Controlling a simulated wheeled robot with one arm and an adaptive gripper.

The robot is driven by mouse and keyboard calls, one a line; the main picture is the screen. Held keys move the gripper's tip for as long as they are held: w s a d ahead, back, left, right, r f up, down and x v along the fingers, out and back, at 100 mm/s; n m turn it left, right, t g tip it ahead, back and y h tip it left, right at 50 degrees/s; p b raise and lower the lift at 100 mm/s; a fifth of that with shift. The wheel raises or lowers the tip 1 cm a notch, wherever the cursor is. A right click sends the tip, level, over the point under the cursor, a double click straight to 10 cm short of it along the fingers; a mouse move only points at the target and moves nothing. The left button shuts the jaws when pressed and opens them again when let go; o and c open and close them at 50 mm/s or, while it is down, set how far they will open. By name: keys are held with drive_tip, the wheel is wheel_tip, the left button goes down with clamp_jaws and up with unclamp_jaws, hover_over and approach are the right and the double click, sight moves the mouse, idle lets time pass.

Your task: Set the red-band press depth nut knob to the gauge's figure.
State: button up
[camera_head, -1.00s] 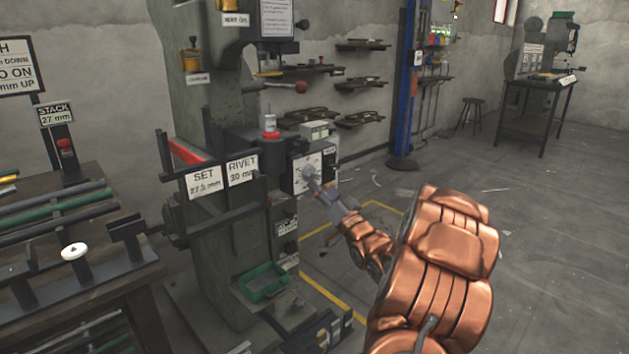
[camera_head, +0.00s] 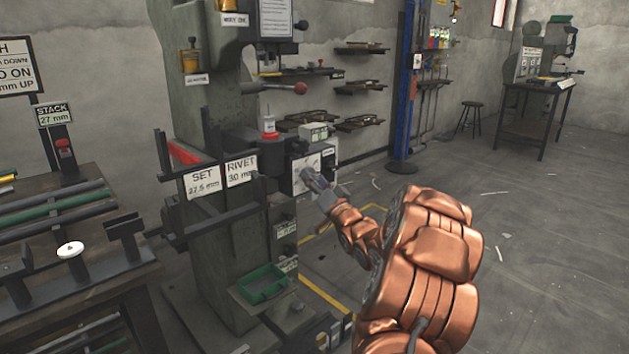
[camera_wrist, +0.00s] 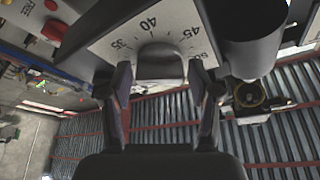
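The press (camera_head: 190,120) with a red bar (camera_head: 187,153) stands left of centre in the head view. A white dial plate (camera_head: 301,180) is on the dark box at its right side. In the wrist view, the grey depth nut knob (camera_wrist: 160,66) sits over the dial face (camera_wrist: 110,45), which shows 35, 40, 45 and part of 50. My gripper (camera_wrist: 160,78) is open, with one finger on each side of the knob; narrow gaps seem to show. My gripper (camera_head: 318,186) covers part of the dial in the head view. The knob's pointer is not clear.
Signs read SET 27.5 mm (camera_head: 203,181), RIVET 30 mm (camera_head: 241,170) and STACK 27 mm (camera_head: 54,114). A small box with an unreadable label (camera_head: 315,132) sits above the dial. A green tray (camera_head: 263,284) is below. Open floor lies to the right.

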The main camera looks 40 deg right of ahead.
drive_tip(key=c, duration=0.8)
drive_tip(key=n+y, duration=0.1)
drive_tip(key=n, duration=0.2)
drive_tip(key=n+t+y, duration=0.1)
drive_tip(key=n+y, duration=0.1)
drive_tip(key=n, duration=0.1)
drive_tip(key=shift+d, duration=0.15)
drive_tip(key=n+y, duration=0.2)
drive_tip(key=n, duration=0.2)
drive_tip(key=n+y, duration=0.2)
drive_tip(key=n, duration=0.2)
drive_tip(key=shift+n+y, duration=0.3)
drive_tip(key=shift+y, duration=0.1)
drive_tip(key=o, duration=1.2)
